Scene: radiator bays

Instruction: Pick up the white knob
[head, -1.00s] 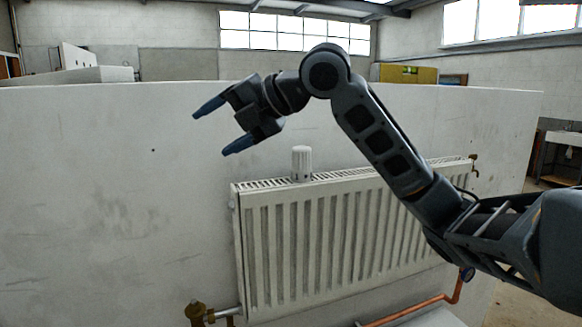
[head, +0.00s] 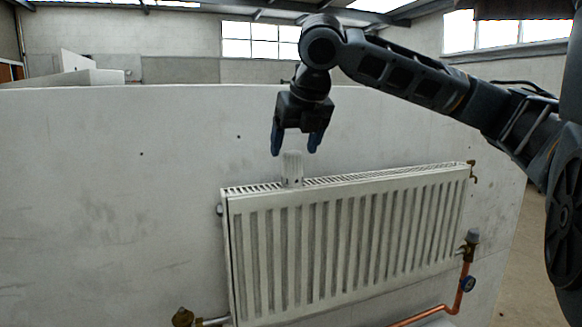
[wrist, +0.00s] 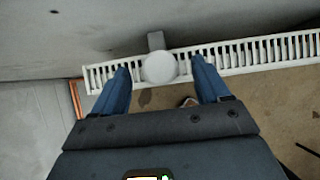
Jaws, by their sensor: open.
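The white knob (head: 292,169) stands upright on the top grille of the white radiator (head: 345,235), near its left end. In the wrist view the knob (wrist: 159,67) shows from above as a round white cap between and just beyond my fingertips. My gripper (head: 297,152) points down above the knob, its blue fingers open and apart. In the wrist view my gripper (wrist: 161,68) has one finger on each side of the knob, with a gap on both sides. The fingers look empty. Whether the tips reach below the knob's top is hard to tell.
A pale wall panel (head: 100,190) stands close behind the radiator. The radiator's grille (wrist: 255,52) runs off to the right, otherwise clear.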

